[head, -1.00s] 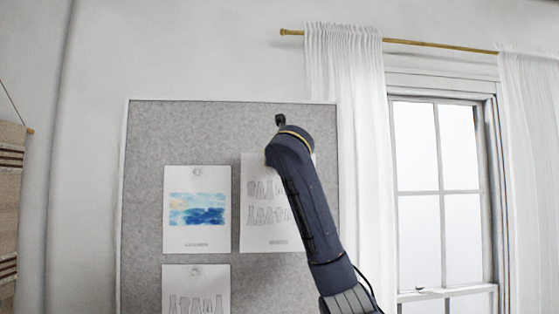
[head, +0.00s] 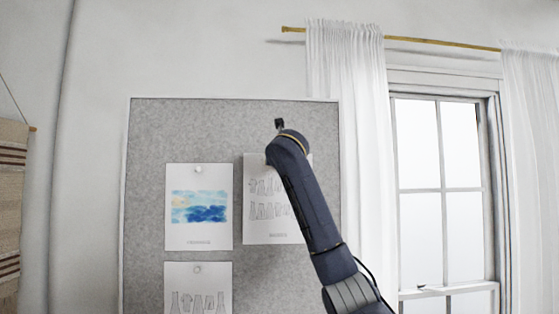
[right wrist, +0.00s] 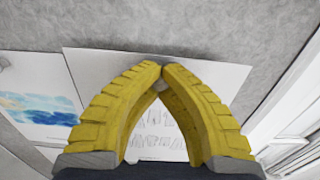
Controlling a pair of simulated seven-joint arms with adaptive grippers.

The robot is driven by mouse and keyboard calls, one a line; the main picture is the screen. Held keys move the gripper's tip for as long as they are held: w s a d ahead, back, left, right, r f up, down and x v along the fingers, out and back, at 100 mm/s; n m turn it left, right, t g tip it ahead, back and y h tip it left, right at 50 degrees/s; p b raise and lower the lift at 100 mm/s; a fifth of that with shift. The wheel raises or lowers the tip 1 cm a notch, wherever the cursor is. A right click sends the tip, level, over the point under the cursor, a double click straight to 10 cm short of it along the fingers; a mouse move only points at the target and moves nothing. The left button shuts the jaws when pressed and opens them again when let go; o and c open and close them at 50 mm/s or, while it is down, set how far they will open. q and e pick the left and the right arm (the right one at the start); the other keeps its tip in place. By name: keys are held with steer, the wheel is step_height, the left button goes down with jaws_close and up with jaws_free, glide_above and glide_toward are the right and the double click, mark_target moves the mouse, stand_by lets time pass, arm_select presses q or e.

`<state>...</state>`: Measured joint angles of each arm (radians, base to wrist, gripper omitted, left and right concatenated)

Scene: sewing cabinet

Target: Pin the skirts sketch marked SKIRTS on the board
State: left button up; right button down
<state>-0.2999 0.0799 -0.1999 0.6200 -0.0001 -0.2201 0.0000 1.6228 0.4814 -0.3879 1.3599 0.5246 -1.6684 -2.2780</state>
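A white sheet with rows of garment outlines (head: 264,222) is in front of the upper right of the grey pinboard (head: 145,200). Its small printed label is too blurred to read. In the right wrist view the sheet (right wrist: 90,68) spreads out behind my yellow fingers. In the head view my right arm covers the sheet's upper right and hides the fingers. A shadow left of the sheet suggests a small gap to the board. My left gripper is out of view.
A blue watercolour sheet (head: 198,238) is pinned left of the held sheet. Another sketch (head: 190,285) is pinned below it. A white curtain (head: 355,130) and window (head: 440,150) are to the right. A woven hanging (head: 14,200) is at far left.

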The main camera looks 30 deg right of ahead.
steer(key=shift+x, duration=1.9)
steer(key=shift+w+d, duration=0.25)
steer(key=shift+w, duration=0.15)
steer(key=c, duration=2.2)
jaws_free()
